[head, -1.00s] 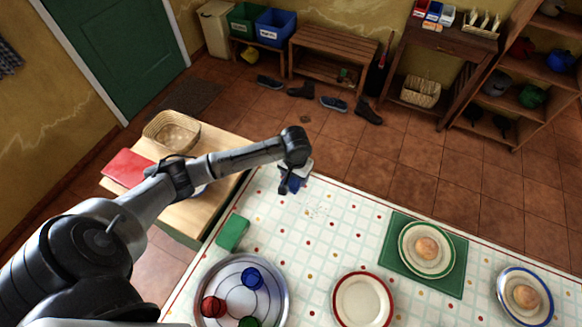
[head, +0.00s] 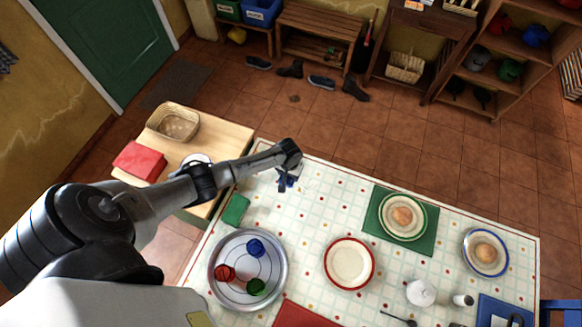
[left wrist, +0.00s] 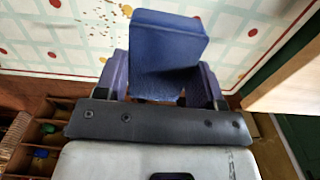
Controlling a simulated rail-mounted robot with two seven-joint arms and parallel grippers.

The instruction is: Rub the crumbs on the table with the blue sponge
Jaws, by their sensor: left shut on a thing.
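The blue sponge (left wrist: 170,45) is a dark blue block held between the fingers of my left gripper (left wrist: 165,78), seen in the left wrist view. In the head view this gripper (head: 287,180) is over the far left part of the checked table, with a bit of blue showing below it. Pale crumbs (head: 308,188) lie on the tablecloth just right of the gripper. Crumbs (left wrist: 108,12) also show at the top of the left wrist view. Whether the sponge touches the cloth I cannot tell. My right gripper is out of view.
A wooden side table (head: 228,141) adjoins on the left.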

